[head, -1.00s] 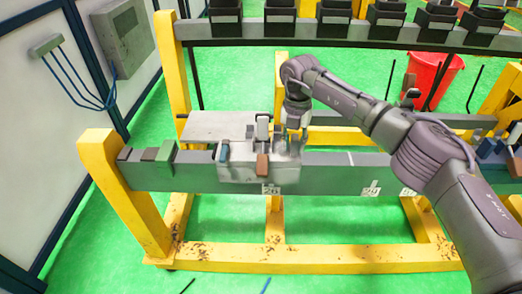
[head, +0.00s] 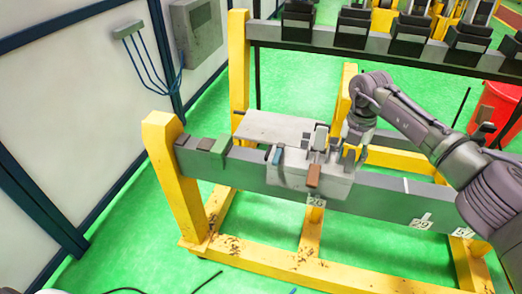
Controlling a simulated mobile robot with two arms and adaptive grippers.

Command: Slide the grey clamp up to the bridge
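A pale grey block (head: 330,187) sits over the long grey beam, with a flat plate (head: 275,128) behind it; I take this as the bridge. An upright grey piece with a light top (head: 320,137) stands on the block, between a blue tab (head: 277,156) and a brown tab (head: 313,176). It may be the grey clamp, but I cannot be sure. My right gripper (head: 354,158) points down at the block's right end, beside small grey parts. Its fingertips blend with these parts, so its opening and any contact are unclear. My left gripper is not in view.
The grey beam (head: 385,205) runs on a yellow frame (head: 175,175). A green block (head: 220,149) and a brown block (head: 205,144) sit near its left end. Behind is a rail with several black units (head: 352,22). A red bin (head: 497,105) stands at right.

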